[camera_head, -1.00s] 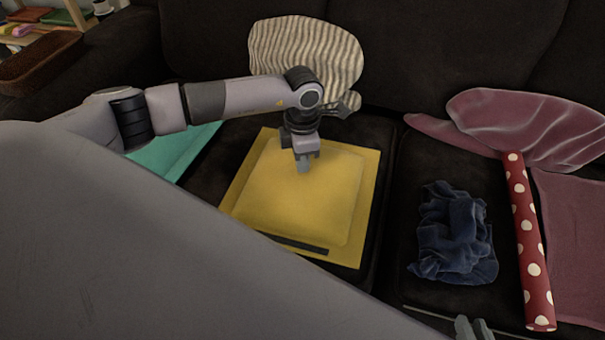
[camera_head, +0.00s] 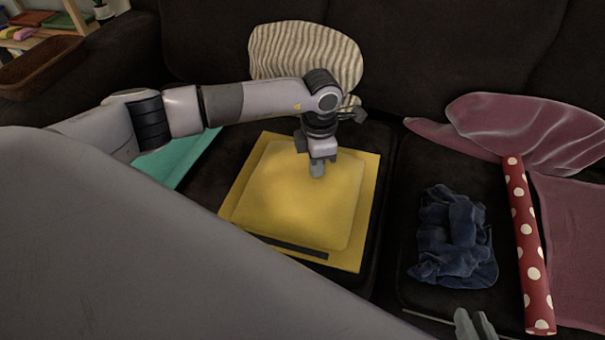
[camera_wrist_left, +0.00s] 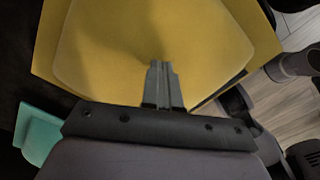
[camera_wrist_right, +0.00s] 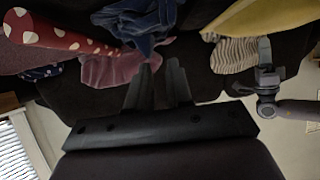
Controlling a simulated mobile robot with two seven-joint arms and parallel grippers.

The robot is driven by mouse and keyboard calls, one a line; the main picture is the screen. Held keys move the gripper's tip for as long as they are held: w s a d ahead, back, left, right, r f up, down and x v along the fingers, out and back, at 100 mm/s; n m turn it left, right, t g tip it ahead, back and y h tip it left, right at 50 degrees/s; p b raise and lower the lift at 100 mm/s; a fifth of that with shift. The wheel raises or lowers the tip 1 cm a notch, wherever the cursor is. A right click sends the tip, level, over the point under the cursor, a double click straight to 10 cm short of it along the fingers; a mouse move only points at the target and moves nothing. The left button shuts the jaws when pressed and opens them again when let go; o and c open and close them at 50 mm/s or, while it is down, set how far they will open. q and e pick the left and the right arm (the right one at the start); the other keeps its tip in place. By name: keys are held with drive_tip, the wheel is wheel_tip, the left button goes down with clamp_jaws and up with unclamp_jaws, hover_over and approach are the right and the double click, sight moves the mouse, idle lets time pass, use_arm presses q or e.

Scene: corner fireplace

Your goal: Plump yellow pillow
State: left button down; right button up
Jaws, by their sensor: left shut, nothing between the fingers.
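The yellow pillow (camera_head: 290,205) lies flat on the dark sofa seat, with a flat yellow border around a raised middle and a dark strip along its near edge. My left gripper (camera_head: 317,172) points down at the pillow's upper right part, fingers shut and empty. Its tips look at or just above the surface; I cannot tell if they touch. In the left wrist view the shut fingers (camera_wrist_left: 162,68) lie over the pillow (camera_wrist_left: 130,40). My right gripper (camera_head: 473,324) is at the bottom edge of the head view; in the right wrist view its fingers (camera_wrist_right: 160,80) are apart with nothing between them.
A striped cushion (camera_head: 305,55) leans on the sofa back. A teal item (camera_head: 180,160) lies left of the pillow, partly behind my arm. A crumpled blue cloth (camera_head: 455,238), a red polka-dot roll (camera_head: 528,245) and a pink cloth (camera_head: 580,225) lie to the right.

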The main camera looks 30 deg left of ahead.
use_arm(q)
drive_tip(key=shift+d+r, duration=0.15)
idle(0.3)
